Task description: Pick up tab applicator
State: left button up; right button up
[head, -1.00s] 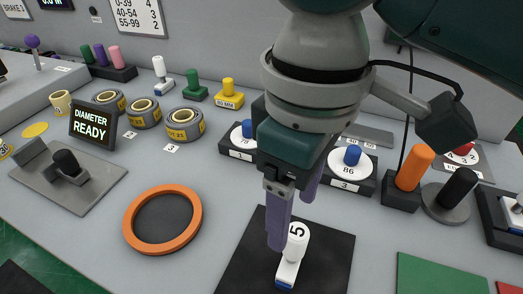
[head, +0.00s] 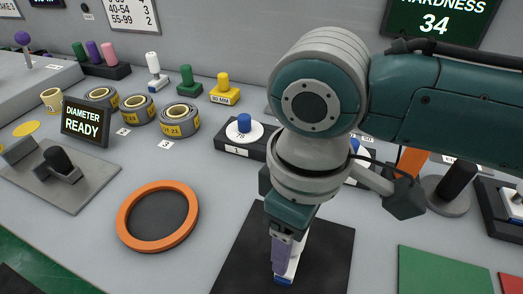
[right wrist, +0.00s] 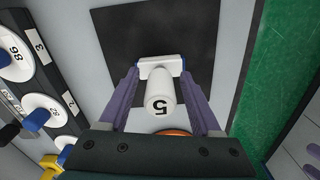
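The tab applicator, a white handle marked 5 on a white foot with a blue edge, stands on the black mat (head: 325,262) in the head view (head: 286,270), partly hidden by my right gripper (head: 284,252). In the right wrist view, the applicator (right wrist: 160,97) is between the two purple fingers of my right gripper (right wrist: 161,80). The fingers are apart, with gaps beside the handle; the fingertips are close to the ends of its foot, and I cannot tell whether they touch. My left gripper is not in view.
An orange ring (head: 126,218) lies left of the mat and a green pad (head: 440,272) lies right. Behind are the numbered blue-knob stations (head: 243,124), several grey rolls (head: 180,120) and a small display (head: 86,121). A white handled tool (head: 154,70) stands farther back.

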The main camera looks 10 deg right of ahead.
grip_shut()
dwell(0.3)
jog(key=shift+r, duration=0.1)
